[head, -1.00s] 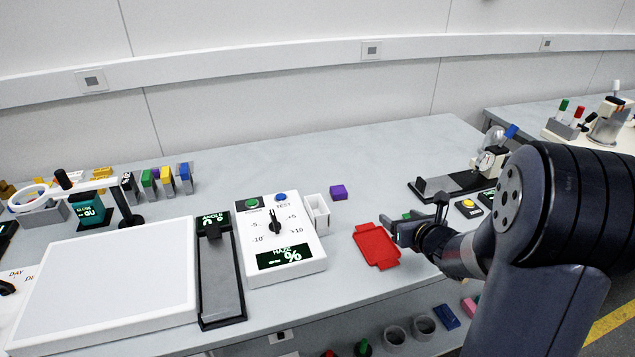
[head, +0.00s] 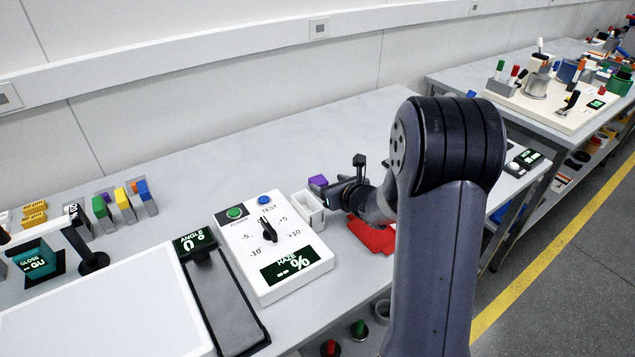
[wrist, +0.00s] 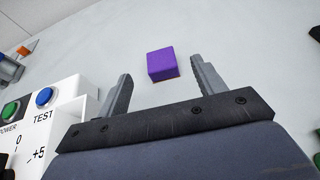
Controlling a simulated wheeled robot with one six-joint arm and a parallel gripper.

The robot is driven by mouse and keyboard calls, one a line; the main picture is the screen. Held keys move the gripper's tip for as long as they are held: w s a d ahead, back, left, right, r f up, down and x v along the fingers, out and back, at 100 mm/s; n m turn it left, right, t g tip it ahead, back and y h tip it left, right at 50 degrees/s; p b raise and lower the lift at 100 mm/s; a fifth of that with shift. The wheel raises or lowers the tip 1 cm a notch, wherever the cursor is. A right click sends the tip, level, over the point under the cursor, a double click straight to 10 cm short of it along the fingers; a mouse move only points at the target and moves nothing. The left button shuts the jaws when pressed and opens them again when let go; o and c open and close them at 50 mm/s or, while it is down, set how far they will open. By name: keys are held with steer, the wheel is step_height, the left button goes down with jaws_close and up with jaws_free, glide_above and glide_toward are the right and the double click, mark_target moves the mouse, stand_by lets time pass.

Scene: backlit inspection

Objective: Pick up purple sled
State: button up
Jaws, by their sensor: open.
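The purple sled (wrist: 162,64) is a small purple block on the grey bench top. In the wrist view it lies ahead of my gripper (wrist: 160,88), roughly between the lines of the two fingers and a little beyond their tips. A thin orange edge shows along its lower side. My gripper is open with nothing between its fingers. In the head view the purple sled (head: 318,181) shows just left of my gripper (head: 338,190), partly hidden behind it.
A white haze meter (head: 275,245) with green and blue buttons stands to the left. A small white open box (head: 309,211) stands beside it, close to my gripper. A red tray (head: 368,236) lies below my arm, partly hidden. The bench beyond the sled is clear.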

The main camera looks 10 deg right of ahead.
mark_target(317, 178)
steer(key=shift+p+x, duration=0.85)
steer(key=shift+x, duration=1.95)
steer(key=shift+s+f, duration=0.1)
steer(key=shift+c, duration=0.2)
steer(key=c, duration=1)
step_height(317, 178, up, 10)
steer(key=shift+r, duration=0.1)
